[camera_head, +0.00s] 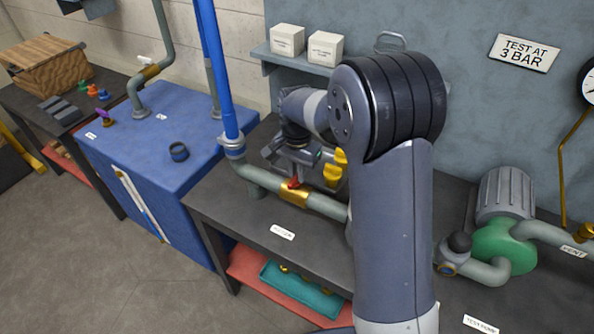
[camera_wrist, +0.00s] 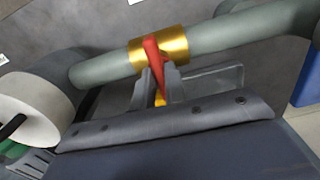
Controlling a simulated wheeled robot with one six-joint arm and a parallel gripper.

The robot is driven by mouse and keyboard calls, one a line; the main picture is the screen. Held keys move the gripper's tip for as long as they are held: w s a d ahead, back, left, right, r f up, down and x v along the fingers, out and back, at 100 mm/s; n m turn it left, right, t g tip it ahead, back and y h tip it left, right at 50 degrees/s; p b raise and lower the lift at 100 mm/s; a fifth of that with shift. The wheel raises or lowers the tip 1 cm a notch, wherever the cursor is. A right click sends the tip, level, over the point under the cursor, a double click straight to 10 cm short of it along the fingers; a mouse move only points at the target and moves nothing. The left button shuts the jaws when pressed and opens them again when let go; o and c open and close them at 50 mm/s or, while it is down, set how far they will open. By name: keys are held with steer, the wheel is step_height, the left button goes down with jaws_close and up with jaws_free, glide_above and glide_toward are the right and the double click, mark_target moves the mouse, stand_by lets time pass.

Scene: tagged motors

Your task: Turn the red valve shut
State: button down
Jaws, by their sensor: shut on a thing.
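The red valve handle (camera_wrist: 153,59) sits on a brass valve body (camera_wrist: 172,46) in the grey-green pipe. In the wrist view the handle stands across the pipe, and my gripper (camera_wrist: 158,82) is shut on it, with a finger on each side. In the head view the red handle (camera_head: 293,183) shows just above the brass body (camera_head: 295,194), under my gripper (camera_head: 292,176). My arm hides the pipe to the right of the valve. The fingertips are small and partly hidden in the head view.
Yellow parts (camera_head: 336,168) stand close behind the valve. A vertical blue pipe (camera_head: 217,70) rises to the left beside a blue cabinet (camera_head: 165,150). A green pump (camera_head: 502,245) is at the right.

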steer(key=c, duration=1.5)
jaws_free()
steer(key=shift+o, duration=0.2)
steer(key=shift+r, duration=0.15)
step_height(320, 180, up, 11)
steer(key=shift+f+b, duration=0.2)
steer(key=shift+b, duration=0.25)
step_height(320, 180, down, 11)
steer(key=shift+r+p, duration=0.1)
steer(key=shift+p, duration=0.35)
